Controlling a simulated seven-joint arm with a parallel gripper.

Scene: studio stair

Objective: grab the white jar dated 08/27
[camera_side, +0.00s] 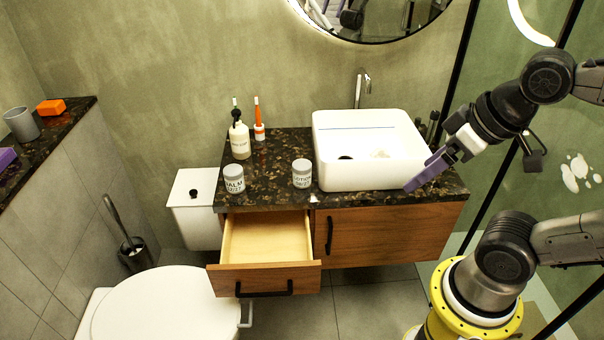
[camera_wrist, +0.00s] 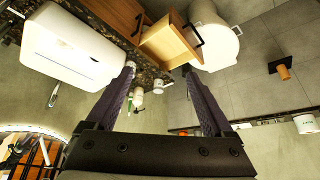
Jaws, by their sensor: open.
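Two white jars with grey lids stand upright on the dark speckled counter in the side view. The left jar (camera_side: 233,180) reads "BALM" with a date that looks like 12/27. The right jar (camera_side: 302,174), near the basin, seems to read "LOTION" with a small date that may be 08/27. My gripper (camera_side: 411,186) is open and empty at the basin's front right corner, well right of both jars. In the wrist view my gripper (camera_wrist: 158,68) has its purple fingers spread wide; small white containers show beyond them, too small to read.
The white basin (camera_side: 370,176) stands between my gripper and the jars. A pump bottle (camera_side: 239,140) and an orange-handled brush (camera_side: 257,115) stand behind the jars. An open, empty drawer (camera_side: 265,240) juts out below the left jar. The toilet (camera_side: 165,310) is at lower left.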

